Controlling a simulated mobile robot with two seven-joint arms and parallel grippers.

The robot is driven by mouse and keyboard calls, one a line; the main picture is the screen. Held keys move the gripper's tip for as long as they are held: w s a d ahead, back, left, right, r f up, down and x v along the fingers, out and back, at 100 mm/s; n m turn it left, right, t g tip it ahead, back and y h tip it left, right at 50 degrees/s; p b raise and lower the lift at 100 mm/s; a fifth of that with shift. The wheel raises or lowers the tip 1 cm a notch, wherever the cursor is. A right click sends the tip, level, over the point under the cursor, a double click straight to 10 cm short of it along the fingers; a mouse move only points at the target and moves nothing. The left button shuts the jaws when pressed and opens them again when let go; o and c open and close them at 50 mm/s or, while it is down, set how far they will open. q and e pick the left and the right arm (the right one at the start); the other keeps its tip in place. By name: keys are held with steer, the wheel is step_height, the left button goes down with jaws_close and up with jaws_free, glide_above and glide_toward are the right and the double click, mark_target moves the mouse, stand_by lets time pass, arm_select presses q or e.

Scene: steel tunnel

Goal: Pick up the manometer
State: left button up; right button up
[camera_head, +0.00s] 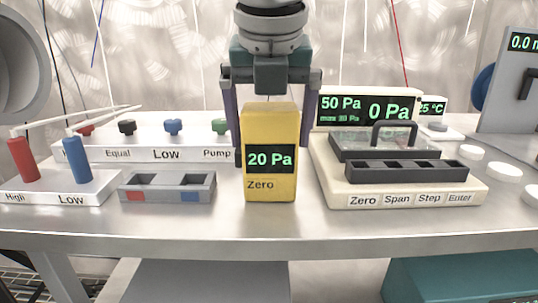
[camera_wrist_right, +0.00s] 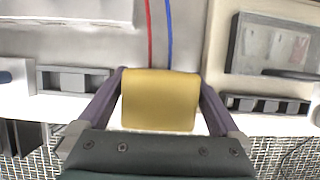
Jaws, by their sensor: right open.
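The manometer (camera_head: 270,190) is a yellow box with a dark display reading 20 Pa and the word Zero below it. It stands upright on the steel table near the front edge. My right gripper (camera_head: 272,140) comes down from above and is open, with one dark finger on each side of the manometer. In the head view a gap shows beside each finger. In the right wrist view the manometer's yellow top (camera_wrist_right: 160,99) lies between the spread fingers of the gripper (camera_wrist_right: 162,78). My left gripper is not in view.
A grey slotted holder (camera_head: 167,187) and a white block with red and blue plugs (camera_head: 62,188) lie to the left. A valve panel (camera_head: 150,153) stands behind. A cream calibrator (camera_head: 410,190) is close on the right. Red and blue tubes (camera_wrist_right: 168,35) run behind the manometer.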

steer(key=shift+c, duration=0.2)
steer(key=c, duration=1.2)
step_height(320, 180, up, 20)
steer(key=p, duration=1.5)
steer(key=b, duration=0.4)
glide_above(270, 103)
step_height(270, 103, down, 6)
step_height(270, 103, down, 11)
steer(key=b, duration=0.8)
steer(key=shift+r, duration=0.1)
steer(key=shift+f+b, duration=0.9)
steer(key=shift+f, duration=0.1)
